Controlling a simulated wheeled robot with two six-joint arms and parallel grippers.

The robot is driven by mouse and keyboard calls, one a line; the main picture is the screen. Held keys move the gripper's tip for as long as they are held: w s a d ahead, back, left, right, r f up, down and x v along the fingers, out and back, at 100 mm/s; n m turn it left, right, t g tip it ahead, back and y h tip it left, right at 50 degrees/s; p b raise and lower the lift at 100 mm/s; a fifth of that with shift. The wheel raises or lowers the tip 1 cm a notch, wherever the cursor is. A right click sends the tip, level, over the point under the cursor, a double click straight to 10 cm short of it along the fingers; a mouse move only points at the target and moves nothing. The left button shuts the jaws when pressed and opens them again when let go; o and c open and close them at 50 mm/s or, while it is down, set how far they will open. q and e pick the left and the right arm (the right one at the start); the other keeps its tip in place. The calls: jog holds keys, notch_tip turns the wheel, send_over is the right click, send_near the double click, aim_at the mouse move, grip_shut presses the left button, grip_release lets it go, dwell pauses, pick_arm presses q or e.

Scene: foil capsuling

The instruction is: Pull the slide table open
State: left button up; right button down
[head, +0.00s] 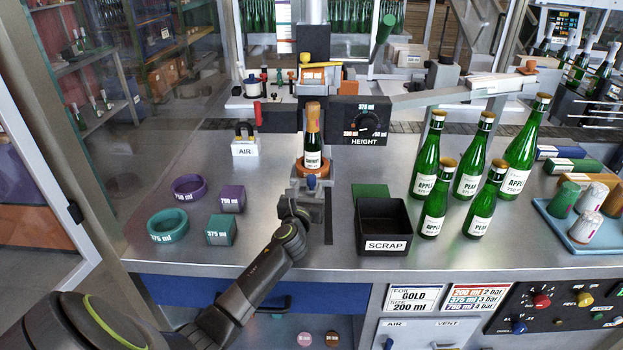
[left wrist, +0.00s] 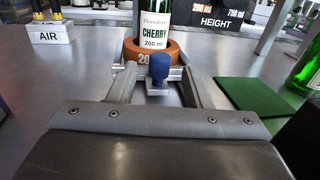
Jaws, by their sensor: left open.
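The slide table carries an orange ring (head: 298,171) with a gold-capped "CHERRY" bottle (head: 313,150) standing upright in it, under the capsuling machine. In the left wrist view the bottle (left wrist: 156,22) and the ring (left wrist: 172,57) marked "20…" show close ahead. A blue knob (left wrist: 158,65) on a metal block stands at the near side of the ring. My left gripper (head: 302,203) is open at the front of the slide table. Its two fingers lie on either side of the knob, apart from it as far as I can tell. My right gripper is out of view.
A black SCRAP bin (head: 384,228) and several green bottles (head: 432,155) stand to the right. Purple and teal rings (head: 167,226) and blocks (head: 221,230) lie to the left. An AIR valve (head: 245,143) stands behind. The bench in front of the slide is clear except for my arm.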

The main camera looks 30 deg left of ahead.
aim_at(310, 181)
pick_arm(q)
jog(key=shift+b+x, duration=0.4)
jog(key=shift+x, duration=2.45)
jog(key=shift+c, duration=0.2)
grip_shut()
